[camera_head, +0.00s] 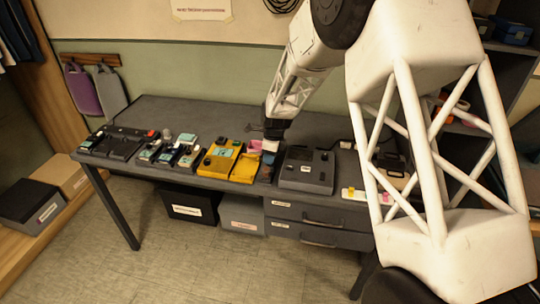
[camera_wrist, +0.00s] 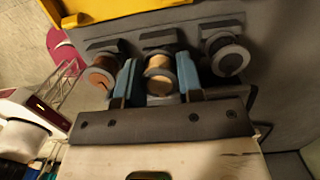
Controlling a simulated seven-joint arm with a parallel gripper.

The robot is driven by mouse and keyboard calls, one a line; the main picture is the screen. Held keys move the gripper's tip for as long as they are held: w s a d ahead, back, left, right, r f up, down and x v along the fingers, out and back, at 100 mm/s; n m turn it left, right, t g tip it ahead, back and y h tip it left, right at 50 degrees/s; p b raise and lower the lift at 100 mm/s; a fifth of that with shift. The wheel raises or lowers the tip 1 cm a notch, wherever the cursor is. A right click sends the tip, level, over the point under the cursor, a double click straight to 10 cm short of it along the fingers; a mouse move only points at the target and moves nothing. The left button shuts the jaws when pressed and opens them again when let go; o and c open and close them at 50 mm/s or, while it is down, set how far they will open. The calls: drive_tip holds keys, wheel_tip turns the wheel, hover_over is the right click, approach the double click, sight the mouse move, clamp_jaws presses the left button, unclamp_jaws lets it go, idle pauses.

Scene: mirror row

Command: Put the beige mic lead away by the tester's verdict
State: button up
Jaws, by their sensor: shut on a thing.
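In the wrist view a beige coil, which looks like the beige mic lead (camera_wrist: 159,62), sits between the two blue fingers of my gripper (camera_wrist: 157,76). The fingers are shut on it. A brown coil (camera_wrist: 102,72) lies on its left and a dark-rimmed pale one (camera_wrist: 229,56) on its right, each in front of a dark block. In the head view my gripper (camera_head: 271,145) is low over the table, between a yellow unit and a grey unit. The lead is too small to make out there. I cannot tell which unit is the tester, and no verdict is readable.
The table holds a yellow unit with a screen (camera_head: 219,158), a grey unit (camera_head: 306,169) and several small devices (camera_head: 170,150). Labelled drawers (camera_head: 320,218) and boxes (camera_head: 191,206) are below. A white strip with coloured pieces (camera_head: 367,195) lies right. My arm hides part of the table.

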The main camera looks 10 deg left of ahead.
drive_tip(key=shift+f, duration=0.8)
idle(0.7)
drive_tip(key=o, duration=1)
drive_tip(key=shift+o, duration=0.2)
drive_tip(key=shift+r, duration=0.15)
drive_tip(key=shift+d+r, duration=0.25)
drive_tip(key=shift+r, duration=1.6)
drive_tip(key=shift+d+r, duration=0.2)
drive_tip(key=shift+r, duration=1.65)
drive_tip(key=shift+r, duration=0.1)
